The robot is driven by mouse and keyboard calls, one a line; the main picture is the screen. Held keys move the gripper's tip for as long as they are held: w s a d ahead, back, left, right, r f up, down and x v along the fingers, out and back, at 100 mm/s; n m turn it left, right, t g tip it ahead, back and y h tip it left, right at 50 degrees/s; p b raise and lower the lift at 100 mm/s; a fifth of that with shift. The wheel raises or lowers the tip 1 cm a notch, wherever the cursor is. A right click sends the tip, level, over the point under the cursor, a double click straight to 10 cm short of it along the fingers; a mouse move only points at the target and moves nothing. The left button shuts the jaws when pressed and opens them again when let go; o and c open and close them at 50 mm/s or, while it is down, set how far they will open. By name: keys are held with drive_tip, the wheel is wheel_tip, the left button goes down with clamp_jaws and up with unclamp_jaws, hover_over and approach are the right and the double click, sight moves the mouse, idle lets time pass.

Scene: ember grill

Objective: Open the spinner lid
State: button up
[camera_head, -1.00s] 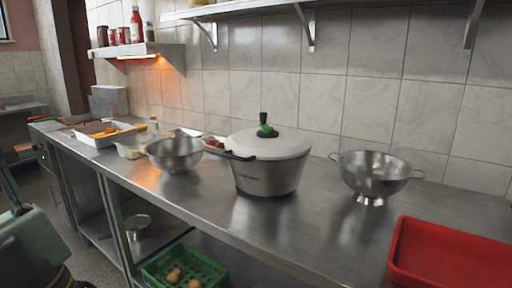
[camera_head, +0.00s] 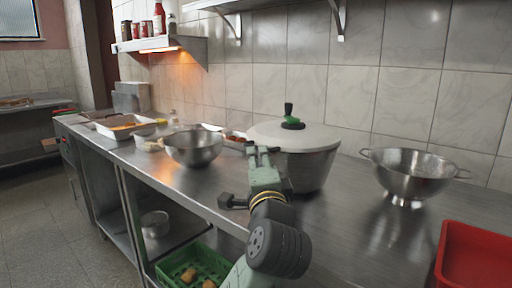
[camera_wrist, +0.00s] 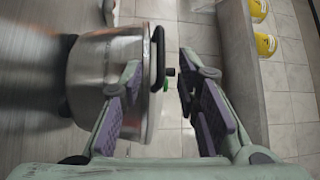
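The spinner is a large grey pot (camera_head: 308,170) with a pale, closed lid (camera_head: 335,137) on the steel counter. A black and green knob (camera_head: 291,115) stands upright on top of the lid. My gripper (camera_head: 262,150) is in front of the pot's left side in the head view, hiding part of it. In the wrist view, the pot (camera_wrist: 90,75) appears on its side, with a black handle (camera_wrist: 158,50) and the green knob (camera_wrist: 170,72) near the fingertips. My gripper (camera_wrist: 160,66) is open, with its fingers well apart and nothing clasped.
A metal bowl (camera_head: 193,147) stands left of the spinner, and a colander (camera_head: 410,177) stands right. A red tray (camera_head: 478,258) is at the front right. Food trays (camera_head: 125,126) are farther left. A wall shelf (camera_head: 272,4) hangs above, and a green crate (camera_head: 196,265) is below the counter.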

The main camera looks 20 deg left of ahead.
drive_tip(key=p+x, duration=0.1)
drive_tip(key=x, duration=0.7)
drive_tip(key=shift+p, duration=0.3)
clamp_jaws()
idle(0.4)
